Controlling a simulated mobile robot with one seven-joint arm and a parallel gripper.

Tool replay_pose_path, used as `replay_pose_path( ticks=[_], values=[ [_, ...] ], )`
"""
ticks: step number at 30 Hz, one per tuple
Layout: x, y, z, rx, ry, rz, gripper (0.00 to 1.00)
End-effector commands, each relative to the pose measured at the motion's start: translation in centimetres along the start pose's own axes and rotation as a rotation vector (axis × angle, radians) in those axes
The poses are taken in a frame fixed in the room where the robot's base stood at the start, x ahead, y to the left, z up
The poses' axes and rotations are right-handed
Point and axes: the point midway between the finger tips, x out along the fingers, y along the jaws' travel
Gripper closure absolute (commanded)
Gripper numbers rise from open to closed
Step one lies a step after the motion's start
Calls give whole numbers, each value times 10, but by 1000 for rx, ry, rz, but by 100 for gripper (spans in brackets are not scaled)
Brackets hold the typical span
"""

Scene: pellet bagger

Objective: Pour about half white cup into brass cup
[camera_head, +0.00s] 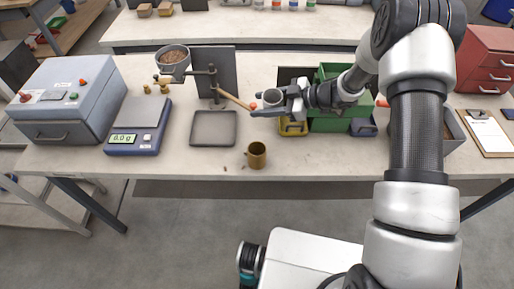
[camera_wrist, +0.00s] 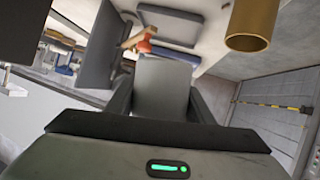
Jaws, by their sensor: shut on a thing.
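My gripper (camera_head: 283,99) is shut on the white cup (camera_head: 272,97) and holds it above the table, behind and a little right of the brass cup. In the wrist view the pale side of the white cup (camera_wrist: 163,85) sits between my two dark fingers. Its contents cannot be made out. The brass cup (camera_head: 256,155) stands upright on the table near the front edge, apart from the white cup. It also shows at the upper right of the wrist view (camera_wrist: 250,30).
A square grey tray (camera_head: 213,128) lies left of the brass cup. A scale (camera_head: 138,126) and a grey machine (camera_head: 68,95) stand farther left. A stand with a wooden handle (camera_head: 236,101) reaches close to the white cup. Yellow and green bins (camera_head: 330,122) sit behind my gripper.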

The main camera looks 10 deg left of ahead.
Motion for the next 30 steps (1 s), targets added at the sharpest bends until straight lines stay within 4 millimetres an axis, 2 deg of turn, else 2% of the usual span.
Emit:
replay_pose_path(
  ticks=[10,19,28,30],
  values=[
    [16,-16,25,-154,-46,65,77],
    [21,-27,30,-290,-85,122,77],
    [34,-43,51,-424,-124,178,77],
    [31,-41,43,-456,-132,193,77]
  ],
)
